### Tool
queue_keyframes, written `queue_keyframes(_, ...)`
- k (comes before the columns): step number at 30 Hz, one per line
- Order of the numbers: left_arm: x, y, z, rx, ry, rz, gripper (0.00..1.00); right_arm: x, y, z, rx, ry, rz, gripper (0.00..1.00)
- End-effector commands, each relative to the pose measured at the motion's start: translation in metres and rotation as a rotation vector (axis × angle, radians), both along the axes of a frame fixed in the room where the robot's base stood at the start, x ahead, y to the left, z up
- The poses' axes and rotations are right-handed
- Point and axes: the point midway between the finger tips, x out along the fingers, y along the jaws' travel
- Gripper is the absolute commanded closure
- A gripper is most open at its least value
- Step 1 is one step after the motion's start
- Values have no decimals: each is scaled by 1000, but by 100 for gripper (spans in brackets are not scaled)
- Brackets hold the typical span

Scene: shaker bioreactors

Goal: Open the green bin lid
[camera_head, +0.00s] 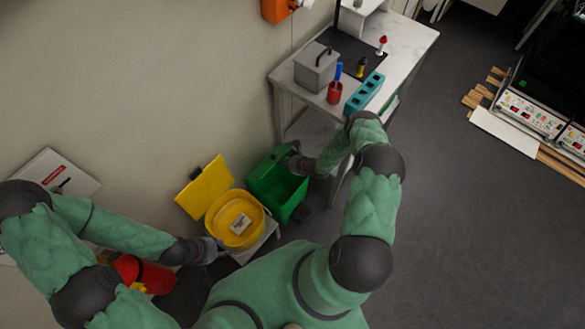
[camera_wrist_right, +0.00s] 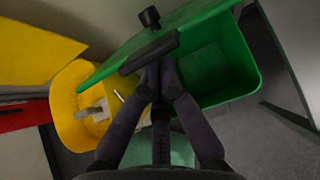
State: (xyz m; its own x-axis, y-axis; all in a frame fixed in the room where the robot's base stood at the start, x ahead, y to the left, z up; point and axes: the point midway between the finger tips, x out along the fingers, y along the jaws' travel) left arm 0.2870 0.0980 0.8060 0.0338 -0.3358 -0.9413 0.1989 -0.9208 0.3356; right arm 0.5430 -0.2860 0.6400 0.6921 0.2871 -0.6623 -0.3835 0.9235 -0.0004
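The green bin (camera_head: 287,203) stands on the floor beside the yellow bin in the head view. Its lid (camera_head: 266,163) is raised and tilted, and the right wrist view shows the bin's open inside (camera_wrist_right: 215,70). The green lid (camera_wrist_right: 115,60) carries a black bar handle (camera_wrist_right: 150,53) with a knob. My right gripper (camera_wrist_right: 161,74) has its fingertips close together at the handle, over the lid; I cannot see the handle between them. In the head view my right gripper (camera_head: 298,162) is at the lid's right side. My left gripper (camera_head: 218,246) is beside the yellow bin; its fingers are unclear.
The yellow bin (camera_head: 212,225) stands left of the green bin, its yellow lid (camera_head: 204,187) upright against the wall. A table (camera_head: 408,48) with a grey box (camera_head: 315,70) and a teal rack (camera_head: 364,93) stands behind. Open floor (camera_head: 470,220) lies to the right.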

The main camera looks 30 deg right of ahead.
Motion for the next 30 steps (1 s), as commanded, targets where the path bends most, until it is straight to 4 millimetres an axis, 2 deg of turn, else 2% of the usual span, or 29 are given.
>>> queue_keyframes(1,0,0,7,0,0,0,60,9,5,11,1,-6,3,100)
queue_keyframes(5,0,0,10,0,0,0,60,34,15,27,2,-9,3,100)
queue_keyframes(15,0,0,-6,0,0,0,60,92,38,51,2,-10,1,100)
queue_keyframes(22,0,0,-13,0,0,0,60,114,47,58,3,-9,1,100)
queue_keyframes(30,0,0,-16,0,0,0,60,122,50,61,4,-7,-1,100)
